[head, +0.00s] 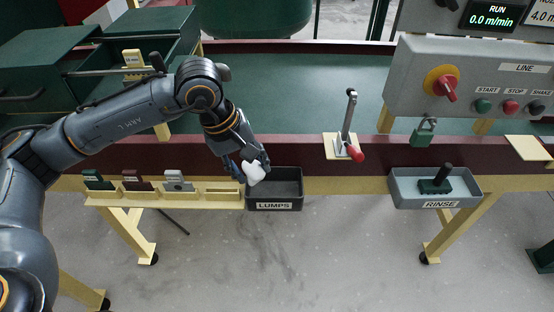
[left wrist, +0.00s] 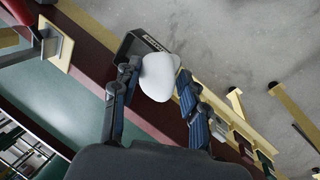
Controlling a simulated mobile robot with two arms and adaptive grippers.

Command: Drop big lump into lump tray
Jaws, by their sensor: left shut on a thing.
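The big lump (head: 254,172) is white and rounded. My left gripper (head: 248,167) is shut on it and holds it at the left end of the lump tray. In the left wrist view the lump (left wrist: 158,78) sits between the two fingers of my left gripper (left wrist: 158,90). The lump tray (head: 274,206) is a dark open box labelled LUMPS, fixed at the front of the line; its inside looks empty where I can see it. In the left wrist view part of the tray (left wrist: 130,45) shows behind the lump. My right gripper is not in view.
A rack (head: 160,199) with several tags is left of the tray. A lever with a red handle (head: 354,153) stands to the right. The control panel (head: 470,75) is at upper right.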

